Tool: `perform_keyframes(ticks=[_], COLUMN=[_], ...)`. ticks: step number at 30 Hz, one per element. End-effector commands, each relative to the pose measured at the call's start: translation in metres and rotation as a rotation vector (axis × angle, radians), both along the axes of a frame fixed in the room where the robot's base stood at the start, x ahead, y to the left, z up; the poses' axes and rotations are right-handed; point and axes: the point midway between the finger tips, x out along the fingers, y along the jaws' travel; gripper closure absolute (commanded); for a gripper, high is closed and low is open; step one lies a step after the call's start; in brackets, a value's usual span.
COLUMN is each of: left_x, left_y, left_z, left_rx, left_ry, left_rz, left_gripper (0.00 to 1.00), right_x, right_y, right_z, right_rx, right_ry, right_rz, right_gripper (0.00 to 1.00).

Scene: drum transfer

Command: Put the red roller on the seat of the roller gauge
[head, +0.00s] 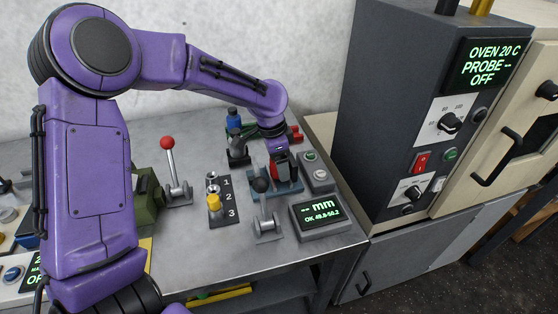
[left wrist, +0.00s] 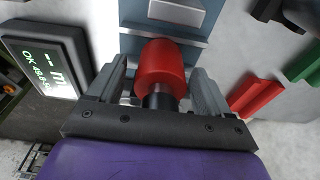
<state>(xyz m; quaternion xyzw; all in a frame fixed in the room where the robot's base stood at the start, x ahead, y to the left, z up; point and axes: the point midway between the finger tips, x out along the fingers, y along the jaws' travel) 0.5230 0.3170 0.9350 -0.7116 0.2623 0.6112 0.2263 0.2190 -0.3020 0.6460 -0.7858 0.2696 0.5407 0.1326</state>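The red roller (left wrist: 163,66) stands between the two fingers of my left gripper (left wrist: 160,88) in the left wrist view, its black neck towards the palm. The head view shows my left gripper (head: 281,163) pointing down over the blue base of the roller gauge (head: 290,187), with the red roller (head: 279,171) at its fingers. The fingers lie close on both sides of the roller; whether they press on it is unclear. The underside of the roller is hidden, so contact with the seat cannot be told. The gauge display (head: 318,211) reads "-- mm". My right gripper is not in view.
A red-knobbed lever (head: 167,143) and a numbered stand (head: 222,202) are left. The grey oven (head: 400,130) stands right of the table.

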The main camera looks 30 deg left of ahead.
Motion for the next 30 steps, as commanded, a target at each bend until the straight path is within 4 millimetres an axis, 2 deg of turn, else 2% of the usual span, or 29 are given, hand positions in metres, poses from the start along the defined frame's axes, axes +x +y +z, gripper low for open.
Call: perform_keyframes(ticks=[8, 11, 21, 25, 30], left_x=[0.000, -0.001, -0.011, -0.013, -0.014], left_y=[0.000, 0.001, 0.010, 0.011, 0.012], left_z=[0.003, 0.018, 0.101, 0.117, 0.122], left_rx=[0.000, 0.000, 0.001, 0.001, 0.000], left_ry=[-0.001, -0.004, -0.003, -0.001, 0.000], left_rz=[0.000, 0.001, 0.001, 0.000, 0.000], left_gripper=[0.21, 0.21, 0.21, 0.21, 0.21], right_x=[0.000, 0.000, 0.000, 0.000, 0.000], right_y=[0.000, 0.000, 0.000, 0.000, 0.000], right_z=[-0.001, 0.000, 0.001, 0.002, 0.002], right_rx=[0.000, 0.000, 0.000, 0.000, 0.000], right_ry=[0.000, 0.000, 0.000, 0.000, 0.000], right_rz=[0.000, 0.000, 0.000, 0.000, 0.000], right_gripper=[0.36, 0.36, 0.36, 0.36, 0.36])
